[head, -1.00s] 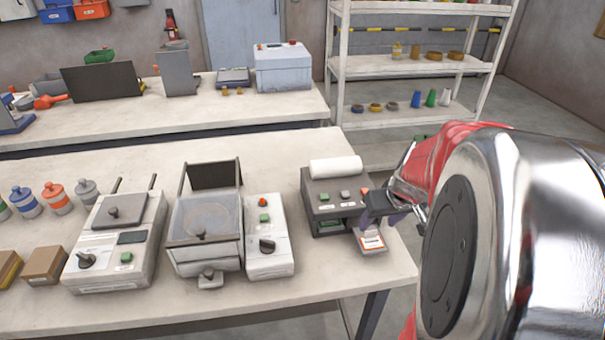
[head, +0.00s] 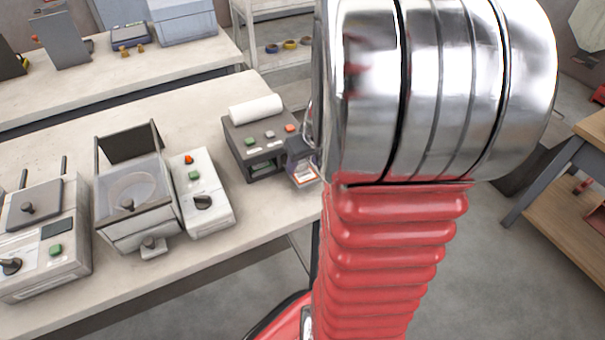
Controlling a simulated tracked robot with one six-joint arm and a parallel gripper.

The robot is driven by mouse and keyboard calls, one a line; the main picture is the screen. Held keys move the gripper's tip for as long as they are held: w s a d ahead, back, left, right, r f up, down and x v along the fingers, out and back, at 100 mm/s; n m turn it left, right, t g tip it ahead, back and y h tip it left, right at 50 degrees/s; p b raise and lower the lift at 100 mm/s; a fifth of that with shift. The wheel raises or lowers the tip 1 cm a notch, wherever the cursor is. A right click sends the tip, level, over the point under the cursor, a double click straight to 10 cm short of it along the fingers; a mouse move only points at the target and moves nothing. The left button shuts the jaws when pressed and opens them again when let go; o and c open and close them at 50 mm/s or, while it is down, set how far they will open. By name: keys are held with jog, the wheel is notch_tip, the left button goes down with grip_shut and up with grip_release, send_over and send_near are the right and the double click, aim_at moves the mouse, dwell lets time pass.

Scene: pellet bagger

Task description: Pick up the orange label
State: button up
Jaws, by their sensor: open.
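The label printer (head: 240,145) is a dark box with a white paper roll (head: 256,109) on top, near the right end of the bench. A small white label with orange on it (head: 304,176) shows at the printer's right front corner, by the bench edge. My gripper (head: 300,158) is open and close above the label, a dark shape beside the printer. My large silver and red arm hides most of it, so I cannot tell whether the fingers touch the label.
A white unit with buttons and a black knob (head: 200,190), a clear-lidded machine (head: 135,190) and a grey sealer-like machine (head: 38,230) stand left of the printer. A wooden-topped table (head: 590,130) stands at the right. Floor is open between it and the bench.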

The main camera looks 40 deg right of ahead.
aim_at(303, 173)
jog(key=shift+w+d+f, duration=0.1)
jog(key=shift+w+f, duration=0.2)
jog(key=shift+f, duration=0.35)
grip_shut()
dwell(0.5)
jog(key=shift+r, duration=0.1)
notch_tip(303, 173, up, 10)
dwell(0.6)
dwell(0.5)
